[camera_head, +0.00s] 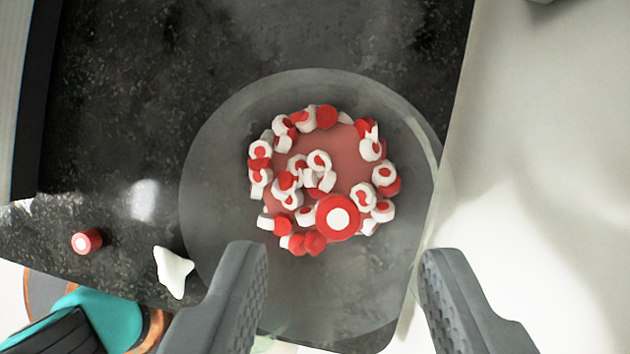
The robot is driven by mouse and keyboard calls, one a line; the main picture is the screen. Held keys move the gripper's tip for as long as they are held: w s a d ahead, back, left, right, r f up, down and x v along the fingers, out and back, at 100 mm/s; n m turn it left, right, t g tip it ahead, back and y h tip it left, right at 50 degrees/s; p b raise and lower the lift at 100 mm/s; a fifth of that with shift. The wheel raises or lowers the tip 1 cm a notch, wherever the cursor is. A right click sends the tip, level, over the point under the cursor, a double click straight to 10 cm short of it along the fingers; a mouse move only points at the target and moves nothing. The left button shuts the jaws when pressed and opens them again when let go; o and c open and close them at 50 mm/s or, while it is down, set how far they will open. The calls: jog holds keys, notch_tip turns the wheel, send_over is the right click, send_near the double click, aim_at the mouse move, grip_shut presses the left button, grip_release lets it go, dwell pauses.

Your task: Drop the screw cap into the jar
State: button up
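My gripper (345,258) is open, its two grey fingers wide apart with nothing between the tips. Beyond the fingers is a large round translucent vessel (215,165), seen from above, which looks like the jar. A round red piece with a white centre (325,222) shows among the contents at the lower middle; it looks like a screw cap, apart from both fingers. I cannot tell whether it rests on the contents or is above them. A smaller red cylinder with a white end (87,242) lies on the dark counter at left.
Several small red-and-white pieces (318,160) form a rough ring and cluster over a pinkish round surface (345,150) within the vessel. A white pointed object (173,271) and a teal-and-black object (105,315) are at lower left. The speckled dark counter (150,90) is clear at upper left.

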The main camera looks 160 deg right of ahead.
jog(key=v, duration=1.7)
jog(key=shift+r, duration=0.25)
jog(key=s+a+f+m+t+h, duration=0.1)
jog(key=s+m+t, duration=0.4)
jog(key=s, duration=0.7)
jog(key=s+a+m+t+h, duration=0.2)
jog(key=s+a+m+t, duration=0.3)
jog(key=s+t, duration=0.4)
jog(key=shift+s+f+m+t+h, duration=0.4)
jog(key=shift+s+m, duration=0.2)
jog(key=shift+s, duration=1.7)
jog(key=shift+a, duration=0.15)
